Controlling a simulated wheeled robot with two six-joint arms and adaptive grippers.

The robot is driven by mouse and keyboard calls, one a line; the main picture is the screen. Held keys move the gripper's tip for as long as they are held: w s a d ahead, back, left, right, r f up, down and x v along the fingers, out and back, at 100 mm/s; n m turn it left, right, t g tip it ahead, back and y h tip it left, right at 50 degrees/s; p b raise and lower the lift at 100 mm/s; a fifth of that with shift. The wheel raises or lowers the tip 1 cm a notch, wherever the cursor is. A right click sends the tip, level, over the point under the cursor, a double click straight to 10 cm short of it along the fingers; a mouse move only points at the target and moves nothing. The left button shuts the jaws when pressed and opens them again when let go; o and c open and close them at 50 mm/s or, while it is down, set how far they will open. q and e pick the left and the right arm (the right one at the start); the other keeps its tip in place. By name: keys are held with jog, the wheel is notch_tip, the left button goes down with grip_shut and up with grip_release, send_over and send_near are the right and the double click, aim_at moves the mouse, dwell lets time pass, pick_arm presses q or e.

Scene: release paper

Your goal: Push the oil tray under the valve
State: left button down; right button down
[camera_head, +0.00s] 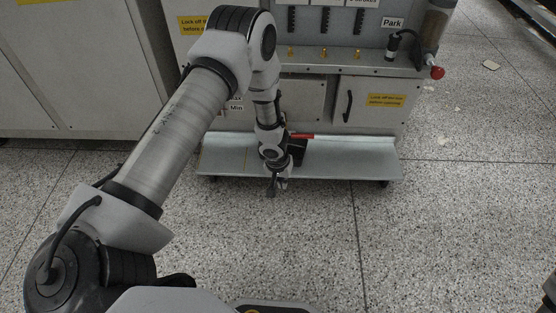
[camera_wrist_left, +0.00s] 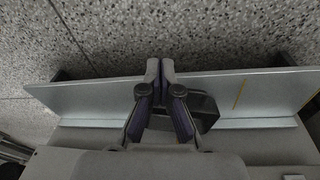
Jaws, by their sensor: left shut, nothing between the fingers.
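A black tray-like object (camera_head: 299,152), which looks like the oil tray, sits on the low metal shelf at the foot of the machine, partly hidden behind my left wrist. In the left wrist view the black tray (camera_wrist_left: 206,110) shows behind and right of the fingers. A red bar (camera_head: 303,136), possibly the valve handle, shows just above it. My left gripper (camera_head: 275,188) points down at the shelf's front edge. Its fingertips (camera_wrist_left: 160,68) are together with nothing between them. I cannot tell whether they touch the tray. My right gripper is not in view.
The grey shelf (camera_head: 350,165) runs along the machine's base, with free room on its right. The cabinet (camera_head: 375,103) rises behind it, with a red knob (camera_head: 437,73) at the upper right. The speckled floor (camera_head: 300,245) in front is clear.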

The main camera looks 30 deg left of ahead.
pick_arm(q)
jog(key=w+a, duration=0.2)
jog(key=w, duration=0.1)
jog(key=w+a+f+t+y, duration=0.1)
jog(key=w+a, duration=0.1)
jog(key=w, duration=0.1)
jog(key=w+a+n+y, duration=0.1)
jog(key=w+a, duration=0.1)
jog(key=w, duration=0.1)
jog(key=shift+a+f+t, duration=0.3)
jog(key=shift+a, duration=0.1)
jog(key=b+x, duration=0.2)
jog(key=x, duration=0.2)
jog(key=shift+f+b, duration=0.2)
jog(key=shift+b, duration=0.15)
jog(key=shift+w+a+f+b, duration=0.1)
jog(key=shift+w+f+b, duration=0.1)
jog(key=shift+f+b, duration=0.2)
